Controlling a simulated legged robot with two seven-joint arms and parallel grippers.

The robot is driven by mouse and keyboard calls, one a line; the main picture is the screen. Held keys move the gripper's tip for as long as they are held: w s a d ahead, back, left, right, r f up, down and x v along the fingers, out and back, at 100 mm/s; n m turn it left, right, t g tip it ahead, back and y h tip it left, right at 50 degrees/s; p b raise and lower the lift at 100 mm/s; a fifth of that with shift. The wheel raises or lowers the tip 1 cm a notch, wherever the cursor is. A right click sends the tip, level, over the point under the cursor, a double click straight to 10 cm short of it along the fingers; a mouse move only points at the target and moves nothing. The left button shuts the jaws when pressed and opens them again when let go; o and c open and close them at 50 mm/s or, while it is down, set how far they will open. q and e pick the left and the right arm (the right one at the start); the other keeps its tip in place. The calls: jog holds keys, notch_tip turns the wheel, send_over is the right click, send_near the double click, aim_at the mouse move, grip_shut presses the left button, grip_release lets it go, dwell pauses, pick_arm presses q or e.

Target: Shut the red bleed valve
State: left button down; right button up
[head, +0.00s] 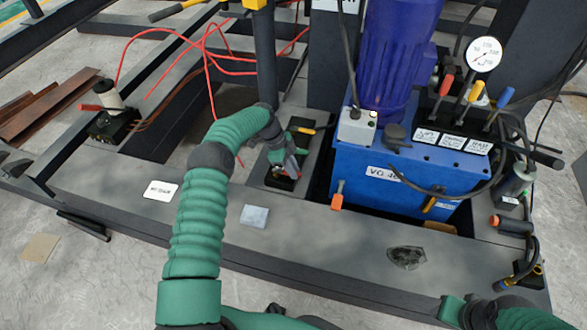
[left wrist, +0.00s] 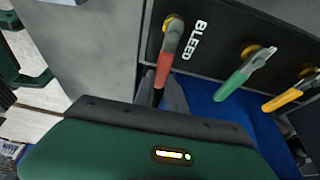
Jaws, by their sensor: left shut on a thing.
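The red bleed valve handle (left wrist: 169,45) hangs from a brass fitting beside the word BLEED in the left wrist view. My left gripper (left wrist: 164,88) is shut around the handle's lower end; its fingertips are partly hidden behind its own green body. In the head view my left gripper (head: 289,160) is low at the small black valve panel (head: 280,183), in front of the dark post. There the gripper and arm hide most of the red handle.
Green (left wrist: 233,84) and yellow (left wrist: 290,97) handles sit beside the red one. The blue pump unit (head: 350,175) stands to the right, with a gauge (head: 484,54) and coloured levers. Red hoses (head: 207,55) loop behind. The front deck (head: 320,240) is mostly clear.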

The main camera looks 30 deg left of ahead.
aim_at(276, 170)
pick_arm(q)
jog(key=shift+a, duration=0.2)
dwell(0.4)
jog(key=c, duration=1.4)
grip_release()
jog(key=shift+s+r, duration=0.1)
jog(key=shift+o, duration=0.2)
jog(key=shift+d, duration=0.1)
jog(key=p+v, duration=0.6)
jog(key=v, duration=1)
jog(key=shift+a+r+p, duration=0.2)
jog(key=shift+r+p, duration=0.1)
jog(key=shift+p, duration=0.1)
